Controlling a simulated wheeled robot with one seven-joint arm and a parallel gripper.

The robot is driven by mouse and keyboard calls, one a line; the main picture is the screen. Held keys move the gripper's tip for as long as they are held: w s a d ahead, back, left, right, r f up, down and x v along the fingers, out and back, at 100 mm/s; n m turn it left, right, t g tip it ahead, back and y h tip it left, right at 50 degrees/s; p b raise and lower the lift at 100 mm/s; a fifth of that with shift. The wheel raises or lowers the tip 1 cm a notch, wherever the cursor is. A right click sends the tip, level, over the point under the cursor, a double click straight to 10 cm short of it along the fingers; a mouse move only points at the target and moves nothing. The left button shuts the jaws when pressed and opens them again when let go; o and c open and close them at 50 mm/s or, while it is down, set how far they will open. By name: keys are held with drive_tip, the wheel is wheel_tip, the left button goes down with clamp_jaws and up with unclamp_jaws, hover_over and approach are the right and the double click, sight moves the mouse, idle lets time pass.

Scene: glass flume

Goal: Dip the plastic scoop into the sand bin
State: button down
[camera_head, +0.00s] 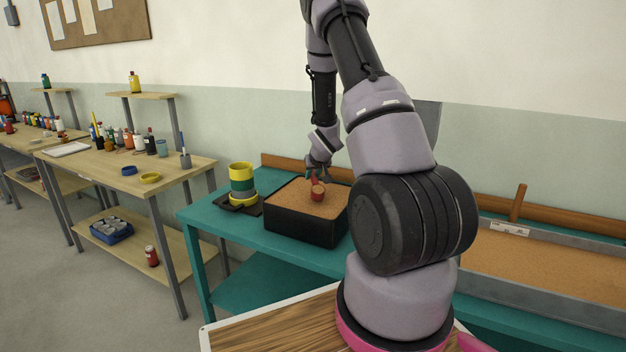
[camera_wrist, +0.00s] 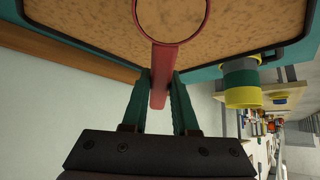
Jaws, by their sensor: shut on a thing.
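The plastic scoop (camera_head: 318,190) is red with a round bowl and a straight handle. In the wrist view its handle (camera_wrist: 164,60) runs between the two green fingers of my gripper (camera_wrist: 162,80), which is shut on it. The sand bin (camera_head: 298,230) is a black box filled with brown sand. My gripper (camera_head: 319,168) is over the bin in the head view. The scoop's bowl appears over the sand, and its inside looks sand-coloured. I cannot tell whether the bowl touches the sand or holds any.
The bin stands on a teal bench (camera_head: 230,224). Yellow, green and grey stacked rings (camera_head: 242,182) stand left of it on a black tray. A long sand-filled flume (camera_head: 560,262) lies to the right. A wooden rail runs behind along the wall.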

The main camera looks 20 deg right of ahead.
drive_tip(key=shift+w+d+r+g, duration=0.1)
drive_tip(key=shift+w+r+g, duration=0.2)
drive_tip(key=shift+r+g, duration=0.3)
drive_tip(key=shift+w+d+r+g+y, duration=0.1)
drive_tip(key=shift+w+r+g+y, duration=0.4)
drive_tip(key=shift+g, duration=0.7)
drive_tip(key=shift+r, duration=0.1)
